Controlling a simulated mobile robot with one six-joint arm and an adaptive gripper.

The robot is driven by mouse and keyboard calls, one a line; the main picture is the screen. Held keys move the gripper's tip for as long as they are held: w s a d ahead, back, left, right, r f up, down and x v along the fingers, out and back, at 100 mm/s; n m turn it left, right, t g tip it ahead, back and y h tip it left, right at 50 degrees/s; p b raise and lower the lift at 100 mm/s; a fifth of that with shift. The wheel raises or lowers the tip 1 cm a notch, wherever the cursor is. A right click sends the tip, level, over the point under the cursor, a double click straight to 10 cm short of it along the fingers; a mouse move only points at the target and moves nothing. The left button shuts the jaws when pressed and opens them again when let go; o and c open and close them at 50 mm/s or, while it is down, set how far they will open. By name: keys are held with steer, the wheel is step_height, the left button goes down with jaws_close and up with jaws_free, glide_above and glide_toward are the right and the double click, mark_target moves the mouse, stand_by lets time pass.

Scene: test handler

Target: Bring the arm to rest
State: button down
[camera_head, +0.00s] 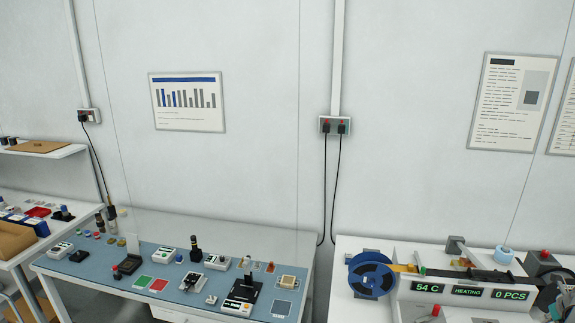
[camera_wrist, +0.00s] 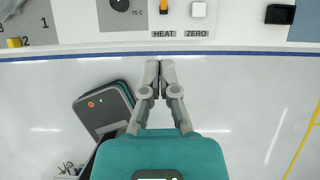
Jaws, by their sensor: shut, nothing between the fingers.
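My gripper (camera_wrist: 160,80) shows in the wrist view with its two grey fingers together at the tips, holding nothing. Its fingertips lie in the picture just below the blue-striped front edge (camera_wrist: 240,53) of a white bench panel, over the pale floor. The arm and gripper do not show in the head view.
The panel has HEAT and ZERO labels, with a white button (camera_wrist: 198,9) above ZERO. In the head view, a bench with a blue mat (camera_head: 185,287) holds many small devices. At right stands a machine with a blue reel (camera_head: 371,275) and displays reading 54 C, HEATING and 0 PCS.

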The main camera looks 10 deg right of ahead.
steer(key=w+a+f+n+g+y+b, duration=0.1)
steer(key=w+a+f+n, duration=0.1)
steer(key=w+a+n, duration=0.75)
steer(key=w+a+f+n+y+b, duration=0.15)
steer(key=a+n, duration=0.25)
steer(key=a, duration=1)
steer(key=w+a+f+n+g+b, duration=0.15)
steer(key=w+a+n, duration=0.45)
steer(key=a, duration=0.6)
steer(key=s+a+f+n+b, duration=0.1)
steer(key=s+a+n, duration=0.1)
steer(key=a+n, duration=0.4)
steer(key=s+a+f+n+g+b, duration=0.1)
steer(key=a+n, duration=0.6)
steer(key=a, duration=0.7)
steer(key=s+a+f+n+g+b, duration=0.1)
steer(key=s+a+f+n, duration=0.1)
steer(key=a+n, duration=0.5)
steer(key=s+a, duration=0.1)
steer(key=a, duration=0.2)
steer(key=shift+a+f+h+b, duration=0.3)
steer(key=shift+a+f+h, duration=0.05)
steer(key=shift+a, duration=0.05)
steer(key=shift+g, duration=0.25)
